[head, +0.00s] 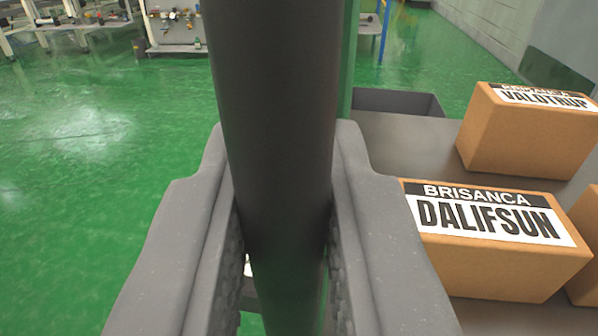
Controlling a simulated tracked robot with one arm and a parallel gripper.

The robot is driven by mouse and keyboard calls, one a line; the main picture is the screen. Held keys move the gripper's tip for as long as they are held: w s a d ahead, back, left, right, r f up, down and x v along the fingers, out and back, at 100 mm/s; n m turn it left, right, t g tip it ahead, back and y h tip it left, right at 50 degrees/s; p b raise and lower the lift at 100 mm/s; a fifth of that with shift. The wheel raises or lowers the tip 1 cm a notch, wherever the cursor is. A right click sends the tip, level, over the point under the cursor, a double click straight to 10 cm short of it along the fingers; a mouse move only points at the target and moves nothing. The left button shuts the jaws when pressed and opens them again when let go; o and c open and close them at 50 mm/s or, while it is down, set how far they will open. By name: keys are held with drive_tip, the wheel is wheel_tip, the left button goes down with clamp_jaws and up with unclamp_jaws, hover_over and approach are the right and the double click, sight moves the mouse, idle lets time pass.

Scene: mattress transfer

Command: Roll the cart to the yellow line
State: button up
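A thick dark grey bar (275,80) runs from the top to the bottom of the head view; it looks like the cart's handle, but its ends are out of view. My gripper (282,225) has one finger on each side of the bar, with the padded inner faces against or very close to it. The grey deck of the cart (400,140) shows on the right, carrying cardboard boxes. One box (490,240) is labelled DALIFSUN and another (530,130) VALOTRUP or similar. The yellow line is not in view.
Glossy green floor (90,200) lies open on the left. Workbenches (60,20) and a small shelf cart (175,25) with items stand at the back left. A dark open bin (400,103) is at the deck's far end. A pale block wall (490,25) runs along the right.

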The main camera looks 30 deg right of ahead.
drive_tip(key=o, duration=0.3)
drive_tip(key=shift+w+a, duration=0.2)
drive_tip(key=shift+a, duration=0.7)
drive_tip(key=shift+s+d, duration=0.1)
drive_tip(key=shift+d, duration=0.25)
drive_tip(key=shift+d, duration=0.15)
drive_tip(key=shift+s, duration=0.1)
drive_tip(key=shift+s, duration=0.4)
drive_tip(key=shift+v, duration=1.15)
drive_tip(key=shift+p+v, duration=0.45)
drive_tip(key=shift+v, duration=4.85)
drive_tip(key=shift+w+a, duration=0.1)
drive_tip(key=shift+a, duration=0.15)
